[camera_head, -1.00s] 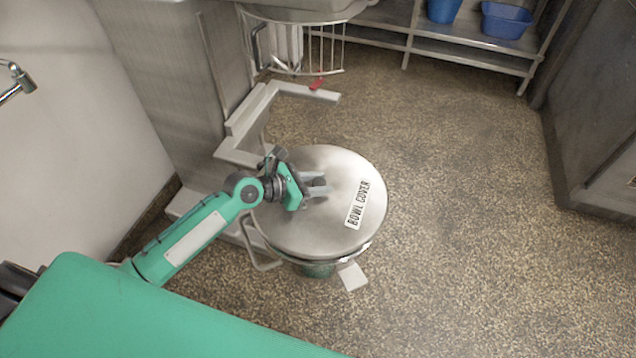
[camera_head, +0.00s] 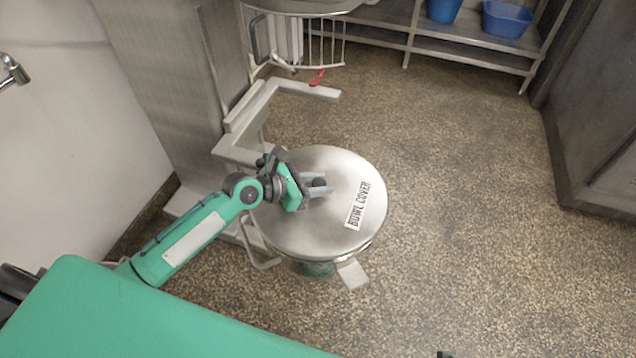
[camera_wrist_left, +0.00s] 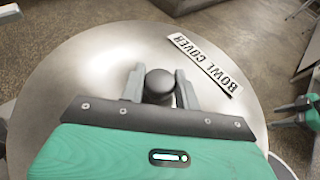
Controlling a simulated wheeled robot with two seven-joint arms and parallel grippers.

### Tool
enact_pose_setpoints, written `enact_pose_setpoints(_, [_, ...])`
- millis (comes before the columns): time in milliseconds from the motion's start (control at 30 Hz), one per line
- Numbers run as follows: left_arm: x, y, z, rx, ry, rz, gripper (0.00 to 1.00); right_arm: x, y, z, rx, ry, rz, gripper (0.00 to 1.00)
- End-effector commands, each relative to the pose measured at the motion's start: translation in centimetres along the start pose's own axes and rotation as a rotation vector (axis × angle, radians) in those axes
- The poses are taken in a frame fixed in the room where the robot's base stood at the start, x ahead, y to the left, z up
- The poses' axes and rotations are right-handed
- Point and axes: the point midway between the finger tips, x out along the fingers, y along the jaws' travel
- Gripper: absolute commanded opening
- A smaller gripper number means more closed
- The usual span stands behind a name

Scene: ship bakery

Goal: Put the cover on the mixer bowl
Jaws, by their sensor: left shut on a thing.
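The bowl cover (camera_head: 335,222) is a round steel lid with a white "BOWL COVER" label, low in the middle of the head view. It lies over the top of the mixer bowl, which it mostly hides; whether it is fully seated I cannot tell. My left gripper (camera_head: 318,187) is shut on the cover's dark round knob, which shows between the fingers in the left wrist view (camera_wrist_left: 159,84). The cover also fills much of that view (camera_wrist_left: 85,75).
The mixer's column (camera_head: 165,90) and its bowl-support arms (camera_head: 240,125) stand behind and left of the cover. A wire guard (camera_head: 320,40) hangs above. A steel shelf (camera_head: 470,55) with blue tubs (camera_head: 507,19) stands at the back. The speckled floor to the right is clear.

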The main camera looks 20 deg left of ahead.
Motion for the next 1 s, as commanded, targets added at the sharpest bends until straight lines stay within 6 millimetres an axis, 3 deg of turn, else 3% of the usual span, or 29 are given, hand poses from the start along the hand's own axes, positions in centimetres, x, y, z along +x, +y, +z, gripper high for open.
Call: enact_pose_setpoints(1000, [0.29,-0.04,-0.82,0.0,-0.003,0.001,0.0,-0.6,0.05,-0.14,-0.001,-0.001,0.001,0.49])
